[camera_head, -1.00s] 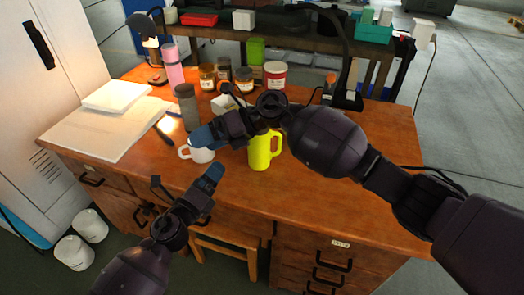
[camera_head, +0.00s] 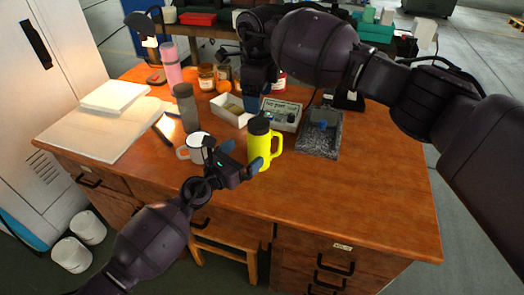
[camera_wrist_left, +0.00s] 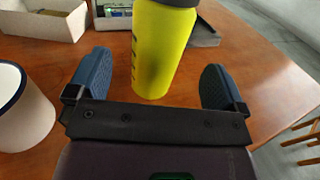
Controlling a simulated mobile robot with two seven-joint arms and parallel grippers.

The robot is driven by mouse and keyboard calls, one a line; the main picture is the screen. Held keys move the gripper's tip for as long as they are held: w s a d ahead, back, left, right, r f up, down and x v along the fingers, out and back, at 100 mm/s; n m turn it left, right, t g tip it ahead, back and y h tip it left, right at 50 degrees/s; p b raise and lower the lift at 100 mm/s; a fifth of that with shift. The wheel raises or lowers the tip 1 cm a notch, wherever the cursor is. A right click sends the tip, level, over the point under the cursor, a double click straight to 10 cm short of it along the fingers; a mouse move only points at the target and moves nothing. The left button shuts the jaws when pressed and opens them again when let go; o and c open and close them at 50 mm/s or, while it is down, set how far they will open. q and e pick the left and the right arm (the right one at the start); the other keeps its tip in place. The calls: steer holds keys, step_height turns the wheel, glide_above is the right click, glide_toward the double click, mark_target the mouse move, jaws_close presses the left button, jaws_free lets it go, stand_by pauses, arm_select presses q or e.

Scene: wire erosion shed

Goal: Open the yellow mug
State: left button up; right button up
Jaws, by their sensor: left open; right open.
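The yellow mug (camera_head: 262,153) stands upright near the front middle of the desk, with a dark lid (camera_head: 258,125) on top and its handle to the right. In the left wrist view the yellow mug (camera_wrist_left: 160,50) stands between and slightly beyond the spread blue fingers of my left gripper (camera_wrist_left: 154,72). In the head view my left gripper (camera_head: 241,156) is open at the mug's left side; contact cannot be told. My right gripper (camera_head: 259,98) is above and behind the lid, fingers pointing down; its fingertips are partly hidden and look apart from the lid.
A white mug (camera_head: 196,148) stands close left of my left gripper. A grey bottle (camera_head: 187,108), a white open box (camera_head: 230,112), a lettered box (camera_head: 282,113) and a dark grey tray (camera_head: 320,140) stand behind. The desk's front right is clear.

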mark_target(260, 141)
arm_select(q)
steer(key=x, duration=0.7)
steer(key=shift+w+d, duration=0.15)
steer(key=shift+w, duration=0.05)
